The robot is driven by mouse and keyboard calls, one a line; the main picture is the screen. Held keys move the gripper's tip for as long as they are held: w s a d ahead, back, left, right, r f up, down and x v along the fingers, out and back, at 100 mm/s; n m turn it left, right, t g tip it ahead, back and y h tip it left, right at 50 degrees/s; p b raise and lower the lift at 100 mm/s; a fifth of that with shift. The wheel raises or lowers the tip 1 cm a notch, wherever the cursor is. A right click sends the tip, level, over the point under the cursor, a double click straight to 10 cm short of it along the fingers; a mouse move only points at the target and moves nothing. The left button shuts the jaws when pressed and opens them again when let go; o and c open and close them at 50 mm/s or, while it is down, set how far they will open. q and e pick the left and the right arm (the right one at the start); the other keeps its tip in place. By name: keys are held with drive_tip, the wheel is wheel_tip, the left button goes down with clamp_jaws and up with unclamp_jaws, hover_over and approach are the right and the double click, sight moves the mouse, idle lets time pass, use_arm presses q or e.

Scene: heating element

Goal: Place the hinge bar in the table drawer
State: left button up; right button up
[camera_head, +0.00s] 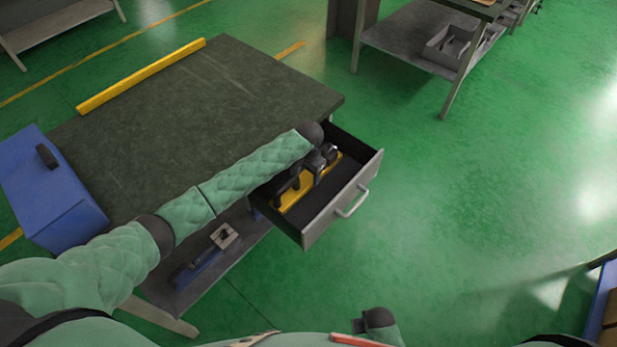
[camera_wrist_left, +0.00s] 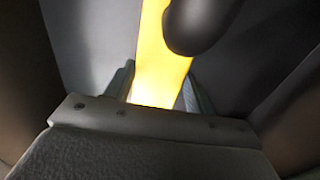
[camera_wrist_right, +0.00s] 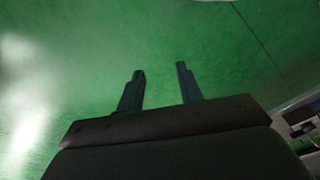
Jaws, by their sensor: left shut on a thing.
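The hinge bar, a yellow bar with dark grips (camera_head: 291,198), is inside the open table drawer (camera_head: 345,185). My left gripper (camera_head: 317,166) reaches over the table's right edge into the drawer and is shut on the bar. In the left wrist view the yellow bar (camera_wrist_left: 160,75) lies between the fingers, with a dark rounded part beside it. Whether the bar touches the drawer floor I cannot tell. My right gripper (camera_wrist_right: 160,85) is open and empty above the green floor.
The dark-topped table (camera_head: 190,130) carries a long yellow strip (camera_head: 140,77) along its far edge and a blue box (camera_head: 55,195) at left. A lower shelf holds a blue tool (camera_head: 197,268). Another table (camera_head: 420,40) stands at back right. The floor right of the drawer is clear.

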use_arm(q)
drive_tip(key=shift+f, duration=0.1)
use_arm(e)
drive_tip(key=shift+a+r, duration=0.1)
drive_tip(key=shift+r, duration=0.55)
use_arm(q)
drive_tip(key=shift+f, duration=0.1)
use_arm(e)
drive_tip(key=shift+f, duration=0.1)
use_arm(q)
drive_tip(key=o, duration=1.5)
drive_tip(key=shift+o, duration=0.8)
